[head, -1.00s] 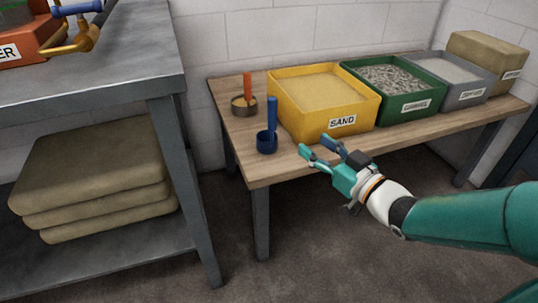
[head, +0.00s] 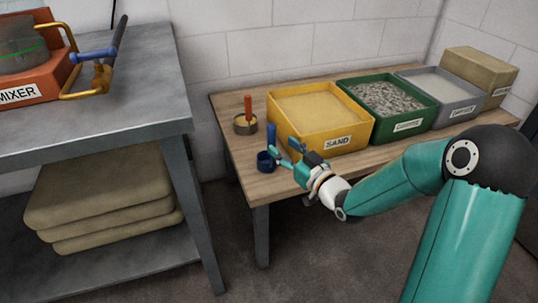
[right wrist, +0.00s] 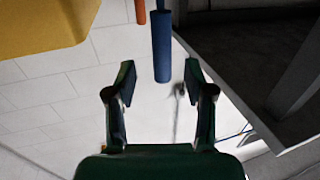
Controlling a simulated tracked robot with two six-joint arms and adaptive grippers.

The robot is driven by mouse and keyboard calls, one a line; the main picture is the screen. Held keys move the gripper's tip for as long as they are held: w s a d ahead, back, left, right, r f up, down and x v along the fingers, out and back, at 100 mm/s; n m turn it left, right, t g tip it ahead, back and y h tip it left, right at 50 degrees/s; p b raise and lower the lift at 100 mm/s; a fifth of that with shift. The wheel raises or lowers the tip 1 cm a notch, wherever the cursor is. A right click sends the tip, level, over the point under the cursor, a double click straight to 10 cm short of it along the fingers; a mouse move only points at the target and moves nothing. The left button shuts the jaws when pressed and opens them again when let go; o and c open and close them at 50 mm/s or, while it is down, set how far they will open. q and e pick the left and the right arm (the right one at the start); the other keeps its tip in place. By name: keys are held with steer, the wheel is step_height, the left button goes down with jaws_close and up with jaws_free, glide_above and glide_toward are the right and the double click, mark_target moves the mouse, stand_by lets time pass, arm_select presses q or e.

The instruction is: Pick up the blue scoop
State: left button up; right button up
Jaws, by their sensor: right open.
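The blue scoop (head: 265,163) stands on the wooden table near its left front edge, its handle (head: 271,136) pointing up. In the right wrist view the blue handle (right wrist: 162,45) shows ahead of the fingers, in line with the gap between them. My right gripper (head: 284,149) is open and just right of the scoop in the head view. Its open fingers also show in the right wrist view (right wrist: 160,88), with nothing between them. My left gripper is not in view.
A metal scoop with an orange handle (head: 248,107) stands behind the blue one. A yellow SAND bin (head: 337,141) is close on the right, then green (head: 408,125) and grey (head: 463,112) bins. A steel bench (head: 120,125) with an orange mixer (head: 20,96) stands left.

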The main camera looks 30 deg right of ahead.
mark_target(274, 139)
steer(key=w+p, duration=0.2)
steer(key=w, duration=0.1)
steer(key=w+p, duration=0.1)
steer(key=w, duration=0.1)
steer(key=shift+a+r, duration=0.25)
steer(key=shift+r, duration=0.05)
steer(key=shift+w+f, duration=0.1)
steer(key=shift+w, duration=0.35)
jaws_close()
